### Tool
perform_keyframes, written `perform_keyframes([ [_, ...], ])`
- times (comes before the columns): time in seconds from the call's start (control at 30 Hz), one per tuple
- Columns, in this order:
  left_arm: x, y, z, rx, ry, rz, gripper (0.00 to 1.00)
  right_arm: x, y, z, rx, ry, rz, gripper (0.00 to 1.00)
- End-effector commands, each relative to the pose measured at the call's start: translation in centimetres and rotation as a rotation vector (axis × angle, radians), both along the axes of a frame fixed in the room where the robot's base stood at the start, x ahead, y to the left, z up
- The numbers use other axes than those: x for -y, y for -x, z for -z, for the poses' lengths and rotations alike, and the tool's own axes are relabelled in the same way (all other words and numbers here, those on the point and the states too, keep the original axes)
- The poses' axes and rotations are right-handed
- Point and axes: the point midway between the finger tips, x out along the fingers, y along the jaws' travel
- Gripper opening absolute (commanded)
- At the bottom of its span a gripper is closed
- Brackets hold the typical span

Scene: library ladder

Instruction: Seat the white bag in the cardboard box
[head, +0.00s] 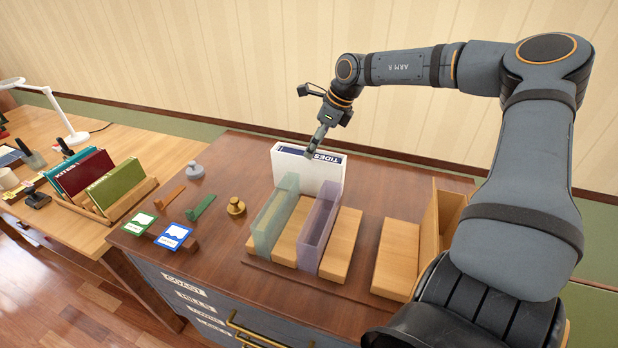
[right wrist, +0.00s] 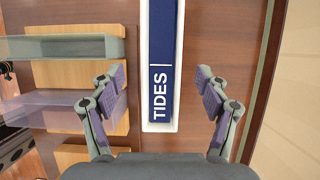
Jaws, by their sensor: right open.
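I see no white bag and no cardboard box in either view. A white block-like book (head: 300,172) with a dark blue top band reading TIDES stands upright at the back of the brown desk. In the right wrist view its blue band (right wrist: 161,60) runs down the middle. My right gripper (head: 320,142) is open above it. In the right wrist view the fingertips lie to either side of the band, apart from it, with nothing held. My left gripper is not in view.
Wooden pieces (head: 400,255) stand to the right. A brass weight (head: 236,207) and labelled cards are at the left. A side table holds books in a wooden rack (head: 130,198).

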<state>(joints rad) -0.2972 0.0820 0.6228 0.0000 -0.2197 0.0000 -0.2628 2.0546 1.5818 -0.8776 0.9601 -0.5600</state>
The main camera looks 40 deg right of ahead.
Motion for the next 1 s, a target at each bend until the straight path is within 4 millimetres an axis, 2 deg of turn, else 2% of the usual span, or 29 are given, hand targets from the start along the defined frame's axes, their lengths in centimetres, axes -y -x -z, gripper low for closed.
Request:
perform_keyframes([
  [0.2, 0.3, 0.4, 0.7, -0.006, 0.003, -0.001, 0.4, -0.1, -0.1, 0.3, 0.0, 0.0, 0.0, 0.75],
  [0.37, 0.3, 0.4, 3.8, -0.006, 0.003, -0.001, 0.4, -0.2, -0.6, 2.3, 0.0, 0.004, -0.001, 0.75],
  [0.6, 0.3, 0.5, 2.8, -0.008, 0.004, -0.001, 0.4, -0.7, -1.9, 4.5, -0.002, 0.0, -0.001, 0.75],
  [0.83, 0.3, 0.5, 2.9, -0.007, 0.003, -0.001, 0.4, -0.8, -2.0, 4.8, 0.001, 0.0, 0.0, 0.75],
  [0.87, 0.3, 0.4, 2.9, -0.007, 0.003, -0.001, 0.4, -0.8, -2.0, 4.8, 0.001, 0.0, 0.0, 0.74],
  [1.0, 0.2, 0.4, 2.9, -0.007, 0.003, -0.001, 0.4, -0.8, -2.0, 4.8, 0.001, 0.0, 0.0, 0.55],
])
